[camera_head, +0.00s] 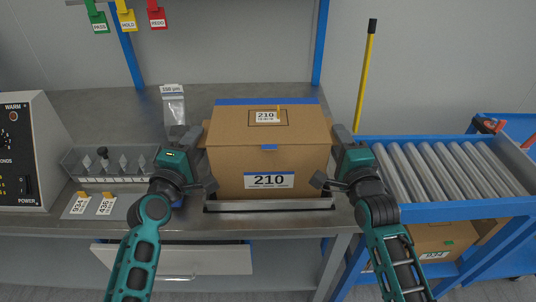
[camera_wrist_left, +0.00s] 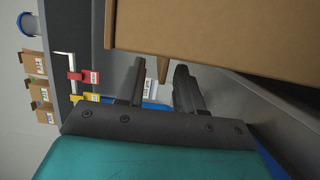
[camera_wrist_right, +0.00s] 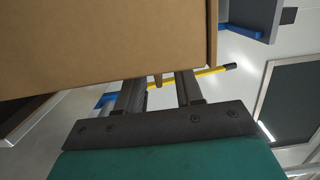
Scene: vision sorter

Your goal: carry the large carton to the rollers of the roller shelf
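The large carton (camera_head: 225,172), brown and labelled 210, stands upright on a low metal platform (camera_head: 268,205) on the bench. My left gripper (camera_head: 199,160) is at the carton's left side and my right gripper (camera_head: 332,158) at its right side. In the left wrist view the carton (camera_wrist_left: 230,35) is close beside open fingers, with a thin brown tab between them. In the right wrist view the carton (camera_wrist_right: 110,40) and a similar tab show between open fingers. Contact cannot be told. The roller shelf's rollers (camera_head: 440,170) are empty, to the right of the bench.
A control box (camera_head: 30,150), a clear-sided rack (camera_head: 110,165) and a small bag (camera_head: 173,108) are left of the carton. A blue post (camera_head: 320,45) rises behind it. Another carton (camera_head: 430,240) sits under the rollers.

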